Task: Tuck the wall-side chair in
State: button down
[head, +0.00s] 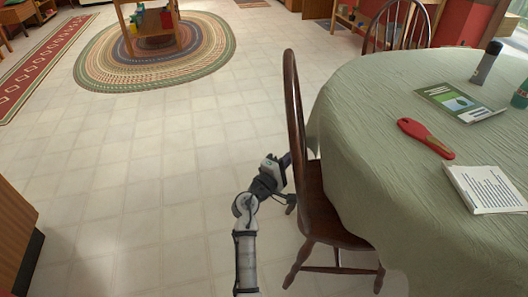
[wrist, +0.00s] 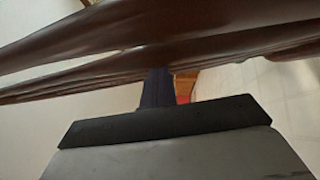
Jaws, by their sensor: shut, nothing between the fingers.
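A dark brown wooden chair (head: 318,205) stands at the left side of the round table, its front part under the tablecloth. Its tall curved back (head: 292,100) faces left, clear of the cloth at the top. My gripper (head: 287,160) is low behind this back, at about seat height, pointing at it; whether it touches cannot be told. In the wrist view the shut fingers (wrist: 158,88) extend toward dark brown bars of the chair back (wrist: 120,45), which cross close in front. A second chair (head: 398,25) stands at the table's far side. Which one is wall-side is unclear.
Tiled floor left of the chair is free. A wooden cabinet (head: 15,235) stands at lower left; an oval rug (head: 150,60) lies farther back.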

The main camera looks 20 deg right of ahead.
jog(key=shift+s+d, duration=0.2)
jog(key=shift+d, duration=0.5)
jog(key=shift+s+d, duration=0.15)
jog(key=shift+d, duration=0.55)
jog(key=shift+r, duration=0.1)
